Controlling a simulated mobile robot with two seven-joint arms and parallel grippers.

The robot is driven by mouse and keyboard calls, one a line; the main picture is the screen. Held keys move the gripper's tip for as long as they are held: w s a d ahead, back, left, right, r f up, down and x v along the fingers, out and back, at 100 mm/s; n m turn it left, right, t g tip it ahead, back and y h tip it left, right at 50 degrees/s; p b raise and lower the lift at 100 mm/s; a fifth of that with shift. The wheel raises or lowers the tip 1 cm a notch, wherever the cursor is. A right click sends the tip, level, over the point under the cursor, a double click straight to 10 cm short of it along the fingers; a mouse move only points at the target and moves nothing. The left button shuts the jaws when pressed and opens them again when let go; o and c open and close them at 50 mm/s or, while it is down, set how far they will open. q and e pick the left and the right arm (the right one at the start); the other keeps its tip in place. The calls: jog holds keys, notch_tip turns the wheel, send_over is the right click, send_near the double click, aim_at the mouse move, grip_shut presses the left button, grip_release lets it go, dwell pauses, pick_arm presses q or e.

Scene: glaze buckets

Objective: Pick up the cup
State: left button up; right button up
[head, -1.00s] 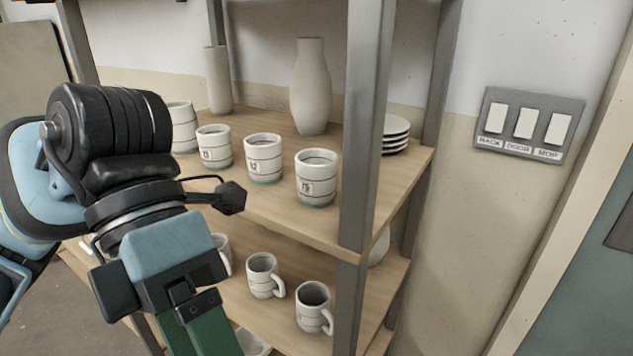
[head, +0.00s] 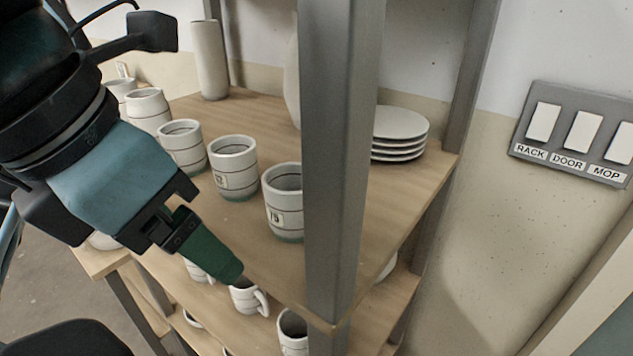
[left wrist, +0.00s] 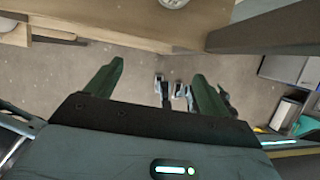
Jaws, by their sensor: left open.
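Several off-white cups with dark bands stand in a row on the upper wooden shelf. The nearest is a cup (head: 284,203) beside the front post, with a small label. Another labelled cup (head: 233,167) stands to its left, and a further cup (head: 183,146) beyond that. Handled mugs stand on the lower shelf, one mug (head: 247,297) partly behind my gripper. My left gripper (head: 222,265) hangs in front of the upper shelf edge, apart from the cups. In the left wrist view the left gripper (left wrist: 160,78) has its green fingers spread with nothing between them. My right gripper is not seen.
A grey metal post (head: 343,150) stands at the shelf's front corner, close to the nearest cup. Stacked plates (head: 400,135) and a tall vase (head: 210,62) are on the upper shelf. A switch panel (head: 573,135) is on the wall at right.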

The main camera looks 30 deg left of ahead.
aim_at(291, 180)
pick_arm(q)
jog(key=w, duration=0.2)
jog(key=w+p, duration=0.1)
jog(key=w, duration=0.2)
jog(key=w+d, duration=0.1)
jog(key=w, duration=0.1)
jog(key=shift+w, duration=0.2)
jog(key=shift+w+d, duration=0.15)
jog(key=shift+w, duration=0.7)
jog(key=shift+w+d, duration=0.2)
jog(key=shift+w, duration=0.95)
jog(key=shift+w+d+f, duration=0.1)
jog(key=shift+w+f, duration=0.7)
jog(key=shift+f, duration=0.2)
jog(key=shift+w+f, duration=0.15)
jog(key=shift+f, duration=0.25)
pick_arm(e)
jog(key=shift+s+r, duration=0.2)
pick_arm(q)
jog(key=shift+c, duration=0.2)
